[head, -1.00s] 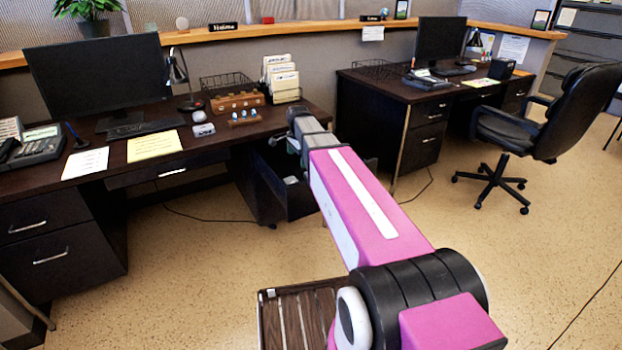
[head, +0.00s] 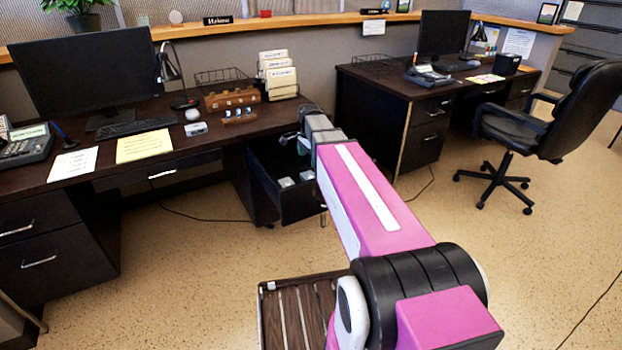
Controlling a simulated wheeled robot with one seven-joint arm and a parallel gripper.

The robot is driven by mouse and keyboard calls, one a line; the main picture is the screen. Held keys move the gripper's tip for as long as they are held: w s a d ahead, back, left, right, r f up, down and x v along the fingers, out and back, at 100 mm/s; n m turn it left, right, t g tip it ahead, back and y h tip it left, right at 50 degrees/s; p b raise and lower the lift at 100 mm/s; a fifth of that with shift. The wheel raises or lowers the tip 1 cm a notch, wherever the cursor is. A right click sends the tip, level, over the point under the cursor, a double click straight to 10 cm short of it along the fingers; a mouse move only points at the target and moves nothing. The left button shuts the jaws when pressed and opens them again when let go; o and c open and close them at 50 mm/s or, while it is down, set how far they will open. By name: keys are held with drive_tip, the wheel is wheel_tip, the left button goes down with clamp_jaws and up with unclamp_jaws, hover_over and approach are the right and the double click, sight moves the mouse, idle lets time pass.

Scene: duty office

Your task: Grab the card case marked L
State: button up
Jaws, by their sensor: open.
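The drawer (head: 290,205) of the left desk stands open, and pale boxy items lie inside it. One pale item (head: 285,183) lies near the drawer's front and another (head: 306,175) lies beside it to the right. They may be card cases, but no letter on them can be read, so I cannot tell which is marked L. My gripper (head: 290,138) is above the back part of the open drawer, partly hidden behind my wrist. Its jaws are open, and I see nothing held.
The left desk (head: 210,140) carries a monitor (head: 90,75), a wooden stamp rack (head: 235,100) and a file holder (head: 283,92). A second desk (head: 395,105) stands right of the drawer. A black office chair (head: 545,125) is farther right. The floor between is open.

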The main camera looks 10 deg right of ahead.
sight(310, 176)
wheel_tip(310, 176, down, 10)
drive_tip(key=shift+w+d+f, duration=0.15)
drive_tip(key=c, duration=0.6)
idle(0.3)
